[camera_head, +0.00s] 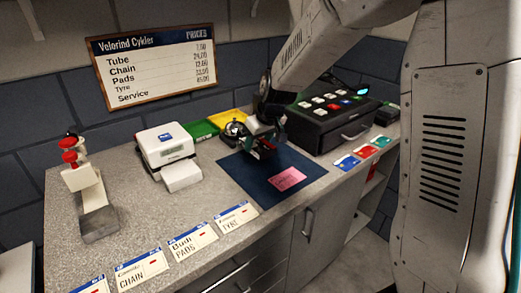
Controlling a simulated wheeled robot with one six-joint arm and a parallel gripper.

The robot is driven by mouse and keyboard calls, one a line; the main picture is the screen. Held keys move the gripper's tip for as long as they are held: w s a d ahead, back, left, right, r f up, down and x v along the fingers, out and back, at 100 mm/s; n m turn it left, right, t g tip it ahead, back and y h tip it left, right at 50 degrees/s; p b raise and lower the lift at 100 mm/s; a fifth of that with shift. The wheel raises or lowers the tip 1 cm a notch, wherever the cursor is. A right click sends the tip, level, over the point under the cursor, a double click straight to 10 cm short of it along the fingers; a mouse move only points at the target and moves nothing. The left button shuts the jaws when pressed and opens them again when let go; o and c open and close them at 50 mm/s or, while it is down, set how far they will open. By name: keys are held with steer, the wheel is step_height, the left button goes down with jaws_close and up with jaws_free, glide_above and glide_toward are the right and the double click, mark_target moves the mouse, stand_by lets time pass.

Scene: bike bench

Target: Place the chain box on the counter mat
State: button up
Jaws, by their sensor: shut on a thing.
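The counter mat (245,178) is a dark blue sheet on the grey counter, with a pink slip (287,179) lying on its front right part. My gripper (262,147) is over the back part of the mat, pointing down. It is shut on a small dark box with some red and green, which I take to be the chain box (267,153). The fingers hide much of the box. I cannot tell whether the box touches the mat or hangs just above it.
A black cash register (333,128) stands right of my gripper, and a silver bell (236,129) close on its left. A white printer (166,147), green tray (200,130) and red-knobbed stand (94,200) are further left. Label cards (193,241) line the front edge.

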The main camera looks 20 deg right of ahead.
mark_target(263, 144)
steer(key=f, duration=0.2)
steer(key=d+f, duration=0.1)
steer(key=shift+w, duration=0.3)
steer(key=shift+f, duration=0.25)
steer(key=shift+f, duration=0.15)
steer(key=o, duration=1.2)
steer(key=v, duration=1.2)
steer(key=shift+s, duration=0.15)
steer(key=s+r+m+g, duration=0.1)
steer(key=s, duration=1)
steer(key=s+r+m+g+h, duration=0.1)
steer(key=s, duration=1)
steer(key=s+d+r+m+g, duration=0.1)
steer(key=s+r, duration=0.1)
steer(key=s, duration=0.9)
steer(key=shift+s+r+m, duration=0.1)
steer(key=shift+s+m, duration=0.2)
